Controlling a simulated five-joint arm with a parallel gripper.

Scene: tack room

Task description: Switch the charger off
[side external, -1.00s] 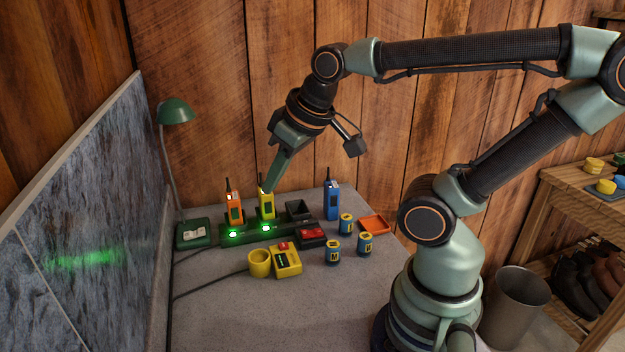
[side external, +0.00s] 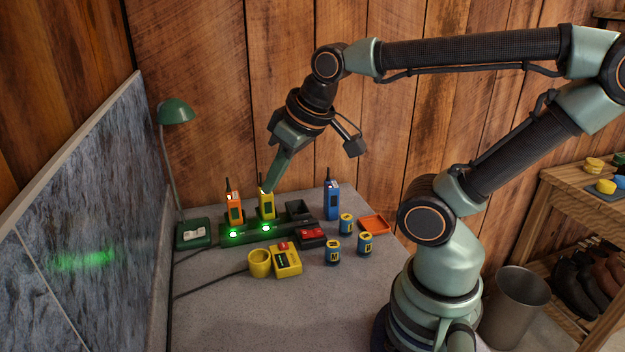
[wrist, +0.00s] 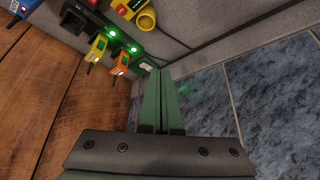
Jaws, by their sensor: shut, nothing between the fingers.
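The charger (side external: 250,233) is a long dark green dock on the grey table, with two lit green lights. An orange radio (side external: 235,208) and a yellow radio (side external: 266,205) stand upright in it; a black slot (side external: 299,210) beside them is empty. A red rocker switch (side external: 311,233) sits on a dark block at its right end. My gripper (side external: 267,187) is shut and empty, pointing down by the top of the yellow radio; I cannot tell if they touch. The wrist view shows its closed fingers (wrist: 161,75), with the orange radio (wrist: 120,62) and yellow radio (wrist: 96,48) beyond.
A blue radio (side external: 332,200) and an orange tray (side external: 374,225) stand right of the charger. Several blue-and-yellow batteries (side external: 333,252), a yellow tester (side external: 287,261) and a yellow cup (side external: 259,263) are in front. A green lamp (side external: 193,233) stands left.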

